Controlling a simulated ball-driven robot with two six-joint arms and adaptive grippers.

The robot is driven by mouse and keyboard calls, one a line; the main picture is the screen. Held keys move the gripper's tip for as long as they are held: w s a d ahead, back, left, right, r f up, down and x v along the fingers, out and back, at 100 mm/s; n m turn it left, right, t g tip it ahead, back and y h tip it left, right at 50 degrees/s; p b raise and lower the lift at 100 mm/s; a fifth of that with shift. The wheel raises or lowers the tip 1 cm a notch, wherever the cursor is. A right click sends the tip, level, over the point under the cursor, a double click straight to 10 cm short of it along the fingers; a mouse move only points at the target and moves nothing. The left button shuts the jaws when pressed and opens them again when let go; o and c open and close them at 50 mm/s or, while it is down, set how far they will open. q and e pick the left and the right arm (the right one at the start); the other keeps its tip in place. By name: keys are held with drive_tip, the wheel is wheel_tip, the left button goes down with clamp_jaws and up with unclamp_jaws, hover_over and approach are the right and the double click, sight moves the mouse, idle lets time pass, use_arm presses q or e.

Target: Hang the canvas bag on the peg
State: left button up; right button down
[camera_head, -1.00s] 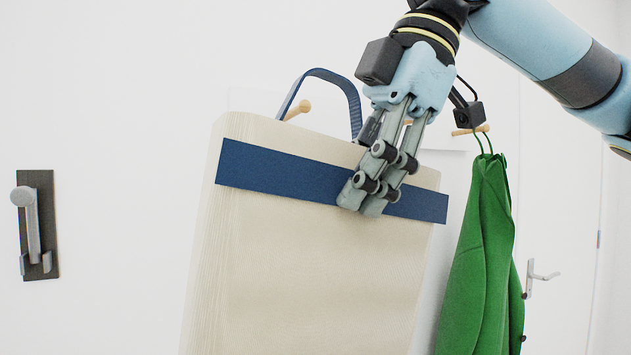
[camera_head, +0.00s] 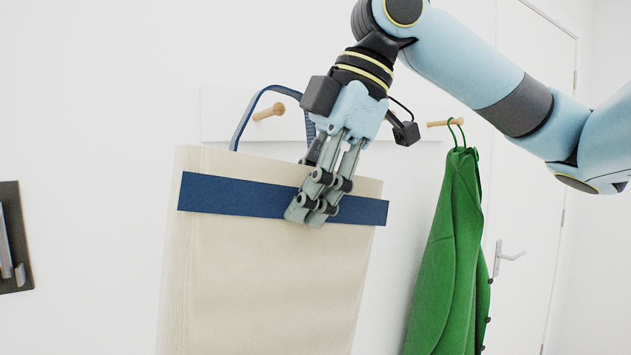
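The cream canvas bag (camera_head: 265,270) with a blue band hangs nearly upright with a slight tilt. Its blue handle (camera_head: 243,118) arches above the top edge. A wooden peg (camera_head: 269,111) shows inside the handle's loop, just under the arch. I cannot tell whether the loop is around the peg or still in front of it. My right gripper (camera_head: 304,216) is shut on the bag's upper part, with its fingers over the blue band right of the middle. It hides the handle's right end. My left gripper is not in view.
A green cloth item (camera_head: 448,255) hangs from another peg (camera_head: 444,123) on the right. A pale peg board (camera_head: 222,113) runs along the wall. A dark wall fixture (camera_head: 14,240) is at the left edge. A door handle (camera_head: 510,256) shows at the right.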

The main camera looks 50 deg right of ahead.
drive_tip(key=w+p, duration=0.1)
drive_tip(key=w+d+p, duration=0.1)
drive_tip(key=w, duration=0.1)
drive_tip(key=shift+w, duration=0.1)
drive_tip(key=shift+w+d+f+p, duration=0.15)
drive_tip(key=shift+w+p, duration=0.1)
drive_tip(key=shift+w, duration=0.25)
drive_tip(key=shift+w+d+p, duration=0.1)
drive_tip(key=shift+w+p, duration=0.15)
drive_tip(key=shift+w, duration=0.25)
drive_tip(key=shift+w+d+f, duration=0.2)
drive_tip(key=shift+w+f, duration=0.3)
drive_tip(key=shift+w, duration=0.05)
